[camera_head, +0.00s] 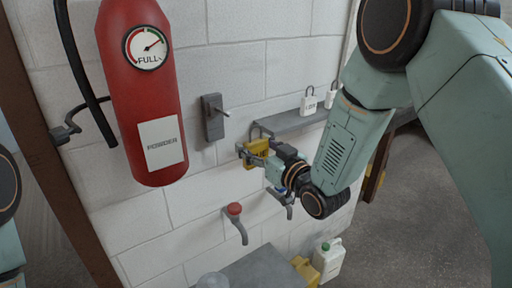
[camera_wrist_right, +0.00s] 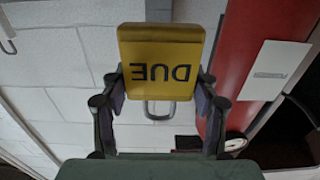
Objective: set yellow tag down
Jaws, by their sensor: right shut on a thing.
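The yellow tag (camera_head: 258,153) is held in my right gripper (camera_head: 255,156), in front of the white block wall. In the right wrist view the tag (camera_wrist_right: 160,65) shows the word DUE upside down, and the two fingers of my right gripper (camera_wrist_right: 160,95) press on its sides. A grey metal loop shows just below the tag in that view. My left gripper is not in view; only a part of my left arm shows at the left edge of the head view.
A red fire extinguisher (camera_head: 140,90) hangs on the wall at the left. A grey shelf (camera_head: 290,122) carries white tagged padlocks (camera_head: 309,104). Below are a red-capped pipe (camera_head: 235,210), a grey surface (camera_head: 250,270) and a white jug (camera_head: 328,260).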

